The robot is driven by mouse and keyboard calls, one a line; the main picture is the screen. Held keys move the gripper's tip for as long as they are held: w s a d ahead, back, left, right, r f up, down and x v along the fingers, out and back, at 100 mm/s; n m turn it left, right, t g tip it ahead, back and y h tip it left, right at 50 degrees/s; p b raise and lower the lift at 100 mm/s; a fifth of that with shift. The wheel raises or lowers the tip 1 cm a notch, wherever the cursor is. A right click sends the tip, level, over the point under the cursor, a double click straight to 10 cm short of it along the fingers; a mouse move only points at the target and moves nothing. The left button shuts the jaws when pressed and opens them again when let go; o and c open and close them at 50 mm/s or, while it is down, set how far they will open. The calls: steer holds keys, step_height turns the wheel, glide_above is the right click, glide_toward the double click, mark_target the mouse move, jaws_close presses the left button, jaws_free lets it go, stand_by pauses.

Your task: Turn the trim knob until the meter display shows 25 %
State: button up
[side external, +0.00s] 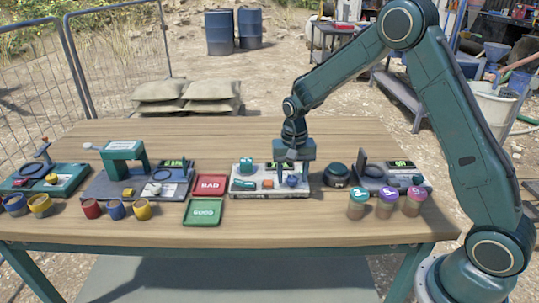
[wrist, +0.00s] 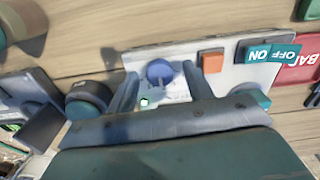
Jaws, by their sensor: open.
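The blue trim knob (wrist: 160,71) sits on a pale panel (wrist: 180,40) in the wrist view. It also shows in the side view (side external: 292,181) below my gripper. My gripper (wrist: 160,80) is open, pointing down, with one finger on each side of the knob. I cannot tell whether either finger touches it. In the side view my gripper (side external: 293,170) stands over the right part of the panel. The meter display seems to lie behind my gripper there, mostly hidden, and its reading cannot be made out.
The panel also carries an orange button (wrist: 212,61) and a teal ON/OFF part (wrist: 270,51). A dark round device (side external: 337,174) stands close on the right. Red BAD (side external: 209,178) and green GOOD (side external: 203,203) trays lie left. Coloured cups (side external: 415,207) stand in front right.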

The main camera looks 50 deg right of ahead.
steer(key=c, duration=1)
steer(key=shift+n, duration=0.4)
steer(key=n, duration=1.1)
steer(key=shift+w, duration=0.1)
steer(key=o, duration=1)
